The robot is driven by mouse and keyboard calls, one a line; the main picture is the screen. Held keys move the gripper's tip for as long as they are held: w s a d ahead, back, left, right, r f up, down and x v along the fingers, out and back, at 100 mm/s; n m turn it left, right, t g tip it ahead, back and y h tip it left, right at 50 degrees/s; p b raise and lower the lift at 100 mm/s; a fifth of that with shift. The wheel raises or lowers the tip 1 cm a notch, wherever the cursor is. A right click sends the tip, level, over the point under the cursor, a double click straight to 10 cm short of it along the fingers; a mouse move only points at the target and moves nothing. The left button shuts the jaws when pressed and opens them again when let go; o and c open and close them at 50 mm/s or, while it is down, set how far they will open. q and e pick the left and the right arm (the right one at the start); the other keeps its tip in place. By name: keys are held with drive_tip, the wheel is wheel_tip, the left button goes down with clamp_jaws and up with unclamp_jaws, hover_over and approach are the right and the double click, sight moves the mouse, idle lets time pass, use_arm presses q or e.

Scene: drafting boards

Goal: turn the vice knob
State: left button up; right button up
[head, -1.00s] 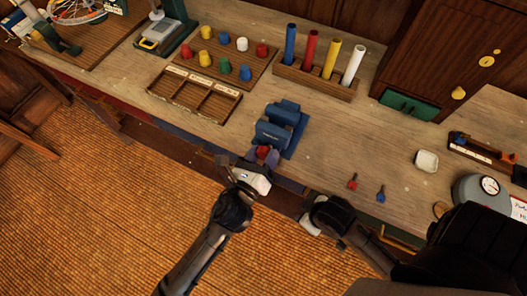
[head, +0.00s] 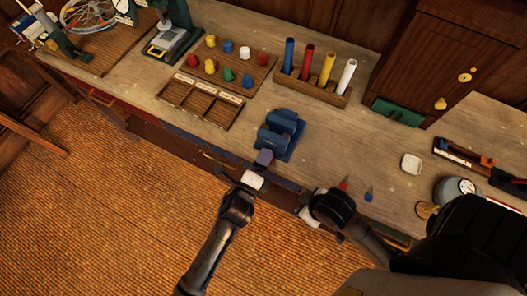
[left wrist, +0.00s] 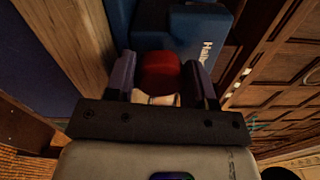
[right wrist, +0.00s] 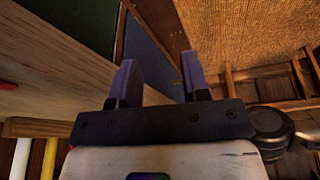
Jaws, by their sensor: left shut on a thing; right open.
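The blue vice (head: 279,133) stands at the front edge of the bench in the head view. Its body also fills the top of the left wrist view (left wrist: 180,28). The red vice knob (left wrist: 160,72) sits between the two purple fingers of my left gripper (left wrist: 165,82), which is shut on it. In the head view my left gripper (head: 264,158) is at the front of the vice, and its fingers hide the knob. My right gripper (right wrist: 158,82) is open and empty, with its fingers apart. In the head view it is low at the bench's front edge, partly hidden by its own arm.
A red and a blue small item (head: 368,195) lie right of the vice. A white dish (head: 411,164) is farther right. Behind stand a compartment tray (head: 205,100), a board of coloured knobs and a rack of coloured tubes (head: 312,90). Bare bench lies right of the vice.

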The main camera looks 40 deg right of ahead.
use_arm(q)
drive_tip(key=n+p, duration=0.2)
drive_tip(key=n, duration=0.3)
drive_tip(key=shift+n+p, duration=0.3)
drive_tip(key=shift+p, duration=0.1)
drive_tip(key=n+p, duration=0.2)
drive_tip(key=n, duration=0.3)
drive_tip(key=shift+f, duration=0.1)
drive_tip(key=n+p, duration=0.1)
drive_tip(key=n, duration=0.5)
drive_tip(key=shift+s+f, duration=0.1)
drive_tip(key=n, duration=0.2)
drive_tip(key=shift+n, duration=0.3)
drive_tip(key=n, duration=0.2)
drive_tip(key=shift+n, duration=0.4)
drive_tip(key=n+b, duration=0.1)
drive_tip(key=n, duration=0.4)
drive_tip(key=shift+s+d+f, duration=0.1)
drive_tip(key=shift+s, duration=0.05)
drive_tip(key=n+b, duration=0.2)
drive_tip(key=n, duration=0.3)
drive_tip(key=shift+n+b, duration=0.3)
drive_tip(key=shift+n, duration=0.1)
drive_tip(key=n+b, duration=0.2)
drive_tip(key=n, duration=0.6)
drive_tip(key=shift+r+b, duration=0.25)
drive_tip(key=shift+b, duration=0.05)
drive_tip(key=shift+n, duration=0.9)
